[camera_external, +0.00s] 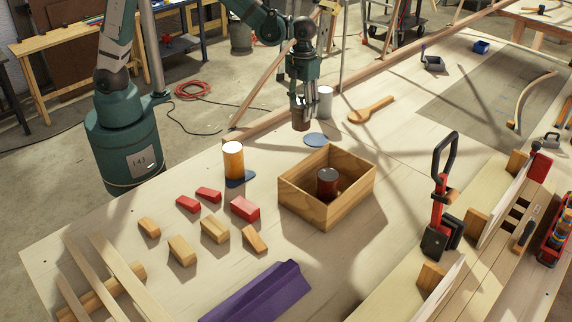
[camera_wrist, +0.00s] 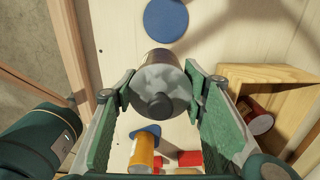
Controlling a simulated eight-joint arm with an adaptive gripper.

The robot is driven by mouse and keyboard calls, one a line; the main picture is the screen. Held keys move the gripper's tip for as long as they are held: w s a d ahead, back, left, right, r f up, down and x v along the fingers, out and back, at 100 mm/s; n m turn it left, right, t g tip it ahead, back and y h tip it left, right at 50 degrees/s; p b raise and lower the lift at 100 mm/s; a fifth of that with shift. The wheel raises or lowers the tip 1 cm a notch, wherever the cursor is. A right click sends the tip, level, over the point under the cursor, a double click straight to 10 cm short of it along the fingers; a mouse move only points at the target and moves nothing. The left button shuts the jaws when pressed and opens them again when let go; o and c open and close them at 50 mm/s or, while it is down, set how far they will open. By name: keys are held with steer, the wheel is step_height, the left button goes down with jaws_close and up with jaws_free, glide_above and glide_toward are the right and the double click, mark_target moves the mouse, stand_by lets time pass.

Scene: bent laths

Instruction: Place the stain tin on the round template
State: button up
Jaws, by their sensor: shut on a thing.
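My gripper (camera_external: 302,108) is shut on a brown tin, which I take for the stain tin (camera_external: 300,122), and holds it upright above the table. In the wrist view the tin (camera_wrist: 158,88) has a grey top with a dark knob and sits between my green fingers. The round template (camera_external: 315,139), a flat blue disc, lies on the table just right of and below the held tin in the external view. In the wrist view the whole disc (camera_wrist: 166,19) shows beyond the tin, with nothing on it.
A wooden box (camera_external: 344,203) with a dark red tin (camera_external: 327,182) inside stands close by. An orange tin (camera_external: 233,160) stands at another blue template (camera_external: 241,180). A white tin (camera_external: 325,97) stands behind my gripper. Several red and wooden blocks lie in front.

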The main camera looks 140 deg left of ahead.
steer(key=w+a+b, duration=0.1)
steer(key=a, duration=0.7)
steer(key=shift+f, duration=0.2)
steer(key=shift+f, duration=0.1)
steer(key=shift+f+b, duration=0.35)
steer(key=shift+f, duration=1.6)
steer(key=shift+f, duration=0.1)
steer(key=shift+d+f, duration=0.1)
steer(key=shift+f, duration=1.8)
steer(key=shift+f, duration=0.15)
steer(key=o, duration=1)
steer(key=shift+r, duration=3.95)
